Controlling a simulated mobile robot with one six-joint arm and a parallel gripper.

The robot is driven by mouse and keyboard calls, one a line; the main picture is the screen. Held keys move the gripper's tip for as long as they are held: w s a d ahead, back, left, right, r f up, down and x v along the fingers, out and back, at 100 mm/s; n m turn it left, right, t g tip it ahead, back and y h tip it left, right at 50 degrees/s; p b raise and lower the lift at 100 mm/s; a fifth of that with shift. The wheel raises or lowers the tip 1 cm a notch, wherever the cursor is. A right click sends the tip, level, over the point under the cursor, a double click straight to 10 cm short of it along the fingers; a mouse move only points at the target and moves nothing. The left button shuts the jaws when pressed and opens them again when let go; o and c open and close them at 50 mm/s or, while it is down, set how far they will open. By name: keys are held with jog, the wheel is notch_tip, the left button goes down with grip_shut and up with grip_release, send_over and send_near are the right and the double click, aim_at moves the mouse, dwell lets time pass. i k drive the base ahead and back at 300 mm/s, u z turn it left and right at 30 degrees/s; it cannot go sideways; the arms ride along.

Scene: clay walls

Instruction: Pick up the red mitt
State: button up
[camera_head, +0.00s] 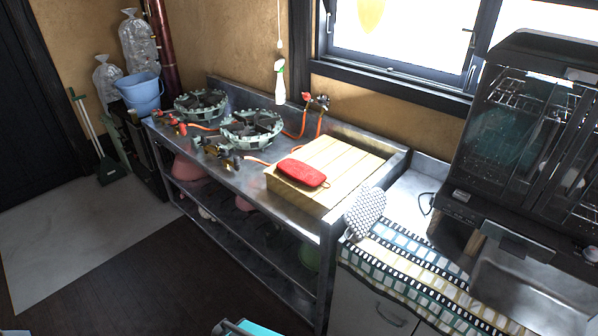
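The red mitt (302,173) lies flat on a pale wooden slatted board (345,168). It is near the board's front left part, with nothing on top of it. The board sits on a metal counter (225,155) with open shelves below. I cannot make out my gripper in this view, and nothing touches the mitt.
A patterned grey mitt-like item (365,212) lies right of the board by a checkered cloth (420,270). Two gas burners (250,130) with orange hoses stand left. A black glass-fronted cabinet (530,140) is at right. Dark floor (170,285) lies open in front.

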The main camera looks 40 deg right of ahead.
aim_at(297, 171)
jog(key=u, duration=0.05)
jog(key=i, duration=0.95)
jog(key=z, duration=0.05)
